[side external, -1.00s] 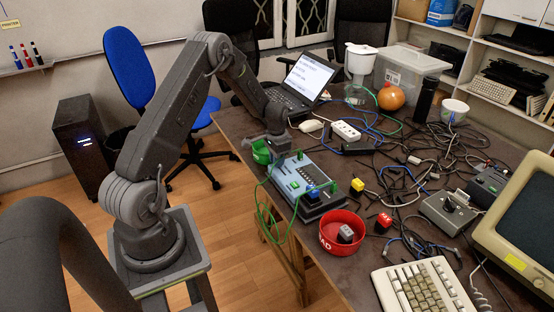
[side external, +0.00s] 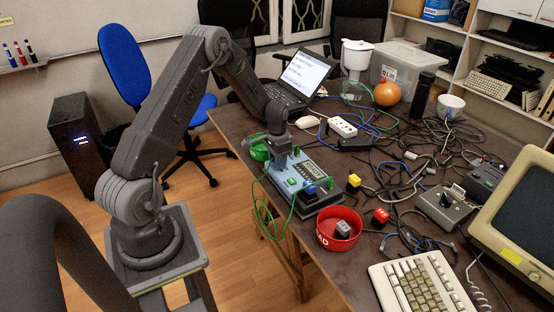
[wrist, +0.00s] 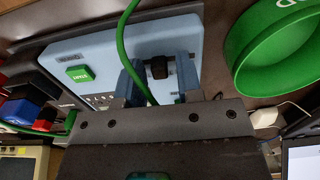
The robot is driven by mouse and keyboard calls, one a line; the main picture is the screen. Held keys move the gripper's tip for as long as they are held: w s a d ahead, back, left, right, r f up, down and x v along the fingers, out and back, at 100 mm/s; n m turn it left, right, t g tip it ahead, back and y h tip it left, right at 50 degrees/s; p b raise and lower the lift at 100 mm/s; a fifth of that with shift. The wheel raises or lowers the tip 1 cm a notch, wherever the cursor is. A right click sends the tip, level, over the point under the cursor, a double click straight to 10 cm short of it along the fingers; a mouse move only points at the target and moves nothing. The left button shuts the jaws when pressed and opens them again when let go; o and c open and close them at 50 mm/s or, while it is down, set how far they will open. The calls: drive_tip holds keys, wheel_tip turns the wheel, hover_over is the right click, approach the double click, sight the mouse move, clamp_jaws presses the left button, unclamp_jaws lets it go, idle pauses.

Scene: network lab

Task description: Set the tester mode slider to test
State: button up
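The tester is a light-blue box (side external: 286,187) near the table's left edge, with a dark display and a blue block at its near end. In the wrist view its panel (wrist: 95,48) carries a green button (wrist: 80,74) and a small dark slider knob (wrist: 158,67). My gripper (side external: 277,161) is down at the tester's far end. In the wrist view my gripper (wrist: 160,76) has one finger on each side of the knob, with narrow gaps that look clear. The mode labels cannot be read, and the slot is mostly hidden.
A green cable (wrist: 125,45) passes close to the fingers. A green bowl (wrist: 236,60) stands close beside the tester. A red bowl (side external: 325,240) holding a grey block is at its near right.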

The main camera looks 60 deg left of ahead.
drive_tip(key=shift+o, duration=0.6)
wheel_tip(320, 180, up, 14)
idle(0.4)
drive_tip(key=s+d+r+t, duration=0.1)
drive_tip(key=s+d+r, duration=0.2)
drive_tip(key=d+r, duration=0.4)
drive_tip(key=s+d+r+t, duration=0.1)
drive_tip(key=s+d+r, duration=0.2)
drive_tip(key=d+r, duration=0.4)
drive_tip(key=s+d+r+t, duration=0.1)
drive_tip(key=s+d+t, duration=0.2)
drive_tip(key=s+d, duration=0.9)
drive_tip(key=s, duration=0.3)
drive_tip(key=shift+s+d+r+t, duration=0.2)
drive_tip(key=shift+s+r+t, duration=0.1)
drive_tip(key=shift+r, duration=0.1)
